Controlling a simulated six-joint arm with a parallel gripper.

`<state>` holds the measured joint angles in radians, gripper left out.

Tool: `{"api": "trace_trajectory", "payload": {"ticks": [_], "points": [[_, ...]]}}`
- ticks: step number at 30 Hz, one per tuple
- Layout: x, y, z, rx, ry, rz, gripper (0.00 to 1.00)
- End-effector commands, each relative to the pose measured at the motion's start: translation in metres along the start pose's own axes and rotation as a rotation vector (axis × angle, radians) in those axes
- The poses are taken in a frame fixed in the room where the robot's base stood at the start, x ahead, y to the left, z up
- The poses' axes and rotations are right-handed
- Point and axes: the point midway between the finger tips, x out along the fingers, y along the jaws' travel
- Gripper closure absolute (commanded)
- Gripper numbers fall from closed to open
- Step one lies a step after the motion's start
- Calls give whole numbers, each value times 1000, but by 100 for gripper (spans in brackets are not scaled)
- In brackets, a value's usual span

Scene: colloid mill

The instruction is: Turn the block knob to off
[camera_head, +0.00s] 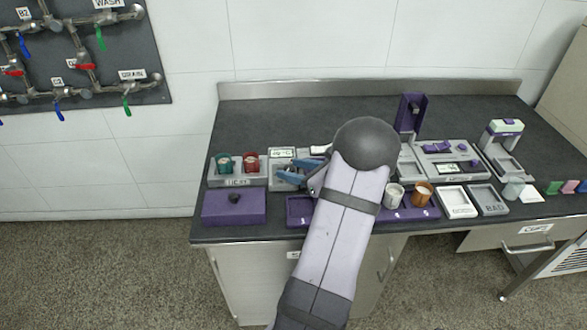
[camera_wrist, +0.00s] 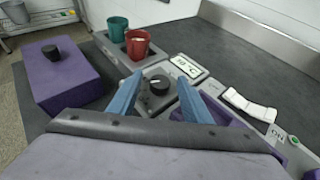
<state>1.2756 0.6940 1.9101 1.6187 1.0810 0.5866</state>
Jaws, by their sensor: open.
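A round black knob (camera_wrist: 158,85) sits on a grey unit with a small lit display (camera_wrist: 188,66), beside the holder with the cups. A white mark shows on the knob, but I cannot read its setting. My gripper (camera_wrist: 160,77) is open, with one blue finger on each side of the knob; I cannot tell whether they touch it. Another black knob (camera_head: 234,199) stands on a purple box (camera_head: 216,213) at the front left.
A green cup (camera_wrist: 118,29) and a red cup (camera_wrist: 138,46) stand in a grey holder (camera_head: 239,182) close to my fingers. A white rocker-like part (camera_wrist: 249,105) lies to the right.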

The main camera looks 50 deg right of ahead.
Motion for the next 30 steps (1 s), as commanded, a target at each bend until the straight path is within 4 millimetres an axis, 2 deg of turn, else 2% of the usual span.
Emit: {"api": "trace_trajectory", "payload": {"ticks": [6,11,12,20,30], "points": [[0,0,0,0,0,0,55],[0,0,0,0,0,0,94],[0,0,0,0,0,0,96],[0,-2,2,-17,-3,37,96],[1,-6,2,-98,-6,228,96]]}}
